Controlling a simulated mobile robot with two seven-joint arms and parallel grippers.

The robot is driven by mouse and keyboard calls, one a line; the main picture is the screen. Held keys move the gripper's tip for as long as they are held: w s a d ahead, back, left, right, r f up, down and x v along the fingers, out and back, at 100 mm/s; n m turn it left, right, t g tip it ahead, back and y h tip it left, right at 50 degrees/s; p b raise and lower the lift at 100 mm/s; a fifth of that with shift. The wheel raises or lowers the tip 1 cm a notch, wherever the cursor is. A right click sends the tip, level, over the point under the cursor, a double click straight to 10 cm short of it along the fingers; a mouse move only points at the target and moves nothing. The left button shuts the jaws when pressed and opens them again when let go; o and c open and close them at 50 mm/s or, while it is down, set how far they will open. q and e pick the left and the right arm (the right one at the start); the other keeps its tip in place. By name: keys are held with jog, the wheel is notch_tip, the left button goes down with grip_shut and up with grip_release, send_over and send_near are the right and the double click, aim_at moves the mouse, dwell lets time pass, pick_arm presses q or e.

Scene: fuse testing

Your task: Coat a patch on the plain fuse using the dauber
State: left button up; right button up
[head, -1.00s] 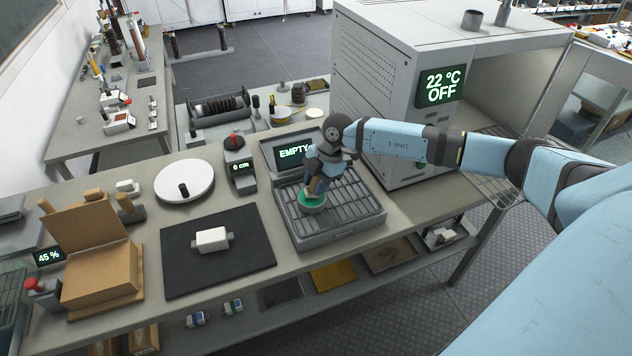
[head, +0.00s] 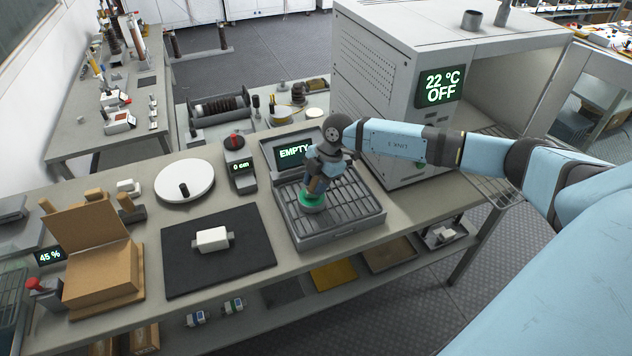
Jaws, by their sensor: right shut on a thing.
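A white block-shaped fuse with grey end caps (head: 212,239) lies on a black mat (head: 190,276) in the head view. My right gripper (head: 315,194) points down over a grey slatted tray (head: 352,208) to the right of the mat. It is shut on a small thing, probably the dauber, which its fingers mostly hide. My left gripper is not in view.
Behind the tray a screen (head: 293,152) reads EMPTY. A white turntable (head: 185,182) and a small "0 cm" gauge (head: 242,178) stand behind the mat. An open cardboard box (head: 100,275) is at left. A large grey oven (head: 385,75), reading 22 °C OFF, stands behind my right arm.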

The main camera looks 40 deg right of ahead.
dwell(0.6)
jog(key=shift+r+p, duration=0.7)
notch_tip(320, 180, up, 6)
jog(key=p, duration=0.4)
jog(key=shift+f+p, duration=0.15)
jog(key=shift+p, duration=0.15)
jog(key=shift+f, duration=0.1)
